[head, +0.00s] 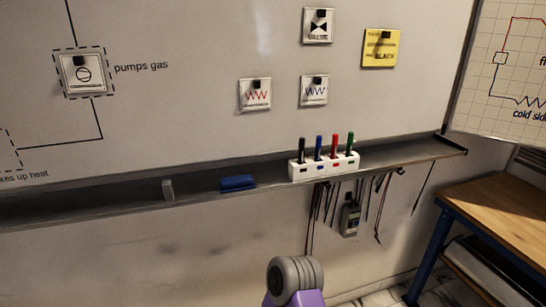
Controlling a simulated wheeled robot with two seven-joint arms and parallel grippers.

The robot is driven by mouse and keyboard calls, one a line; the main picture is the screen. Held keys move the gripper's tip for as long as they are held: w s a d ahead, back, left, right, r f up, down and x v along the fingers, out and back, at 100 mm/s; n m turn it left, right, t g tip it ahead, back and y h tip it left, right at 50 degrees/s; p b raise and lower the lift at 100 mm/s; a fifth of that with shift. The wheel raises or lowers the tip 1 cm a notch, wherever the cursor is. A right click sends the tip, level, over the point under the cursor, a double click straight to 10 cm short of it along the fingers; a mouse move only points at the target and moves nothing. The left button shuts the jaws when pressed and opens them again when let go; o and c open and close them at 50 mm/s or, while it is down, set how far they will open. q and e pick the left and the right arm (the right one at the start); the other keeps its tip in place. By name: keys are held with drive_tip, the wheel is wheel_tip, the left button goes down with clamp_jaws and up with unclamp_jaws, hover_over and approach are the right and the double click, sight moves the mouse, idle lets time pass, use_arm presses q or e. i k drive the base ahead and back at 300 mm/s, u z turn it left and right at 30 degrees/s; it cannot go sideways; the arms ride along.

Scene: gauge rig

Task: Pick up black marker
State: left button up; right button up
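The black marker (302,147) stands upright at the left end of a white marker holder (322,170). The holder rests on the whiteboard's ledge, right of the picture's middle. To the right of the black marker, a blue marker (318,147), a red marker (334,148) and a green marker (350,145) stand in the same holder. Neither of my grippers shows in the head view. A purple and grey part at the bottom middle looks like one of my arm links, and it shows no fingers.
A blue eraser (238,183) and a small grey block (168,190) lie on the narrow ledge (110,198). Black cables (314,215) and a grey device (349,218) hang below the holder. A wooden-topped table (500,215) stands at right. Magnetic cards, including a yellow one (380,48), are on the whiteboard.

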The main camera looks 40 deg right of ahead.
sight(301, 141)
drive_tip(key=u, duration=2.45)
drive_tip(key=k, duration=1.55)
drive_tip(key=z, duration=1.95)
